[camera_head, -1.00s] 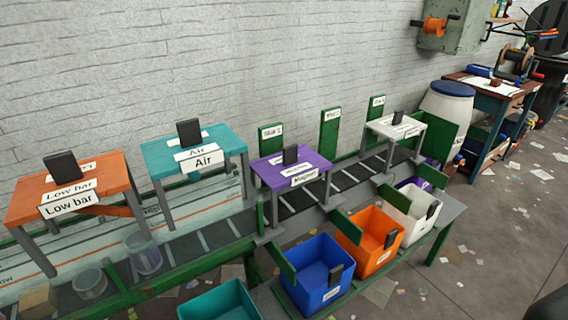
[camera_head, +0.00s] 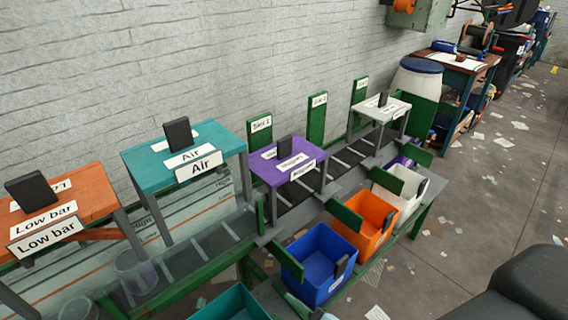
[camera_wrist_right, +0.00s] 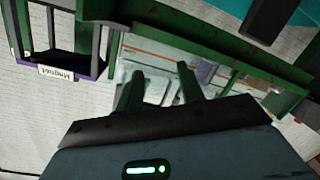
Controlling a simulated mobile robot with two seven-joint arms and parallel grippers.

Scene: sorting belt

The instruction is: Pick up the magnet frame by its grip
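The magnet frame (camera_head: 290,169) is a small purple-topped table on grey legs, with white "Magnet" labels. Its grip is a black upright block (camera_head: 285,149) on the top. The frame stands over the dark belt, between the teal Air frame and the white-topped frame. In the right wrist view the magnet frame (camera_wrist_right: 98,71) is at the upper left, with its label upside down. My right gripper (camera_wrist_right: 158,80) shows two dark fingers apart with nothing between them, away from the magnet frame's grip. My left gripper is not in view.
The teal Air frame (camera_head: 135,161) and orange Low bar frame (camera_head: 91,190) stand to the left. The white-topped frame (camera_head: 372,110) stands to the right. Blue (camera_head: 318,292), orange (camera_head: 345,233) and white (camera_head: 411,208) bins line the belt's near side. Green posts and flaps stand close by.

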